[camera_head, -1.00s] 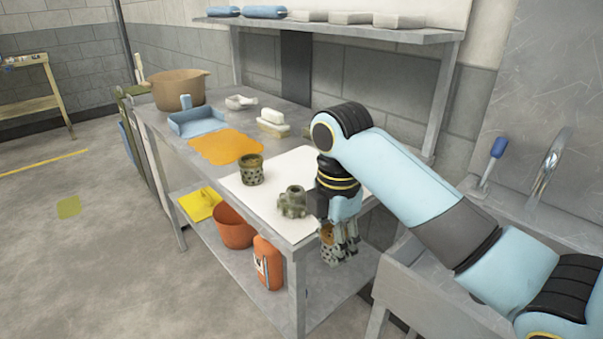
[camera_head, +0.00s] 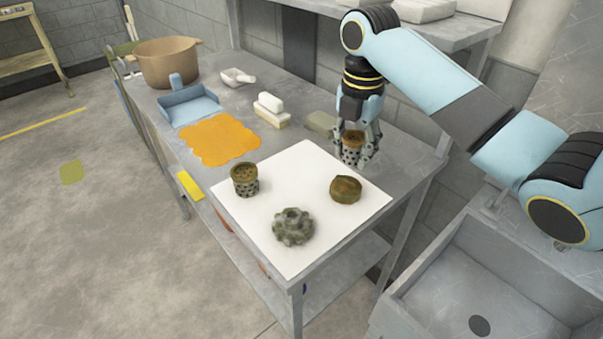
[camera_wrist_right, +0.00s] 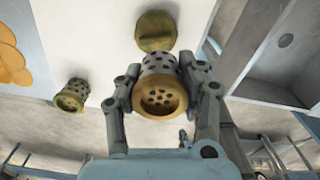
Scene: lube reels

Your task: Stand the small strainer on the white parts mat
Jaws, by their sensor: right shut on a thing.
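My right gripper (camera_head: 357,148) is shut on a perforated, rust-brown strainer (camera_head: 352,148), which looks like the small strainer. It is held roughly upright near the back corner of the white parts mat (camera_head: 290,180); whether its base touches anything is unclear. In the right wrist view, the strainer (camera_wrist_right: 160,85) sits between the two fingers (camera_wrist_right: 163,110) with its round open end toward the camera. A similar perforated strainer (camera_head: 245,181) stands upright at the mat's left side. My left gripper is not in view.
A round brown cap (camera_head: 346,190) and a dark green gear-like part (camera_head: 293,228) lie on the mat. Beyond it are an orange cloth (camera_head: 218,140), a blue dustpan (camera_head: 188,108), white blocks (camera_head: 270,108) and a grey-green block (camera_head: 320,123). The mat's centre is clear.

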